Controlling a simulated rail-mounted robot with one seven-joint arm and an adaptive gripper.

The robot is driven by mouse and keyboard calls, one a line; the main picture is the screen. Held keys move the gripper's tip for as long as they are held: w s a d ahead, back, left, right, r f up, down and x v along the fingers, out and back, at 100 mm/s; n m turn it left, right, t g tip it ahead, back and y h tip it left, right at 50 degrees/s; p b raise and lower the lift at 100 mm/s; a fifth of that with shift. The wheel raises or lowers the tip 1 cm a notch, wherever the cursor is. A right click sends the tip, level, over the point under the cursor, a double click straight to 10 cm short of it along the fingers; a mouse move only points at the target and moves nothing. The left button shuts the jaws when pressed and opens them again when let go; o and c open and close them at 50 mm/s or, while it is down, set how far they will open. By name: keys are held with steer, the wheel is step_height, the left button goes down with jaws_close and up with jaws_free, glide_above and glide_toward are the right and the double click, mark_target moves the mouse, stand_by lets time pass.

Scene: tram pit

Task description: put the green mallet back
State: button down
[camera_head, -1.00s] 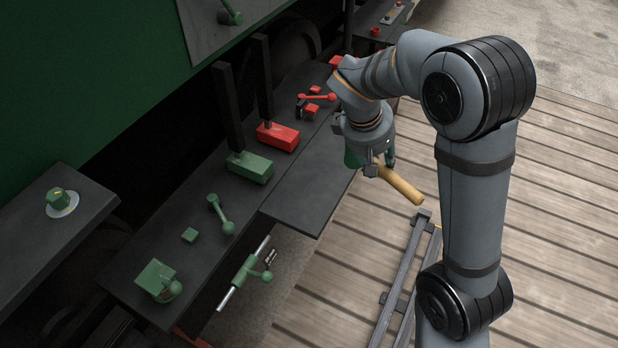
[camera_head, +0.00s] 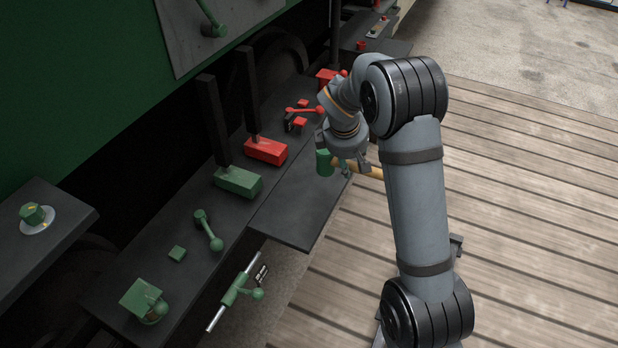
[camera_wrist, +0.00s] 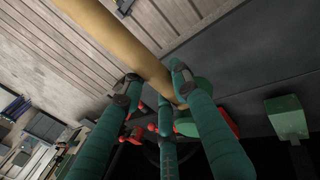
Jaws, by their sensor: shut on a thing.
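The mallet has a green head (camera_head: 325,162) and a tan wooden handle (camera_head: 368,172). My gripper (camera_head: 350,163) is shut on it and holds it above the dark shelf (camera_head: 300,215). In the head view, the green head points left and the handle runs right, partly behind my arm. In the wrist view, the handle (camera_wrist: 125,45) runs from the top left down to the teal fingers of my gripper (camera_wrist: 158,95). The head is largely hidden behind the fingers there.
Along the shelf stand a green block (camera_head: 238,182) and a red block (camera_head: 265,151), each with a tall dark post. The wooden deck (camera_head: 520,220) at right is clear.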

steer(key=w+a+f, duration=0.1)
steer(key=a+f, duration=0.1)
steer(key=w+a+f, duration=0.1)
steer(key=a, duration=0.2)
steer(key=w+a+f+p, duration=0.1)
steer(key=w+a+f, duration=0.1)
steer(key=a, duration=0.1)
steer(key=shift+w+a+f, duration=0.1)
steer(key=shift+a+f, duration=0.15)
steer(key=shift+f, duration=0.05)
steer(key=shift+a+f, duration=0.1)
steer(key=shift+f, duration=1.75)
steer(key=c, duration=1.3)
jaws_free()
steer(key=shift+c, duration=0.2)
steer(key=shift+f, duration=0.2)
steer(key=v, duration=1)
steer(key=shift+s, duration=0.2)
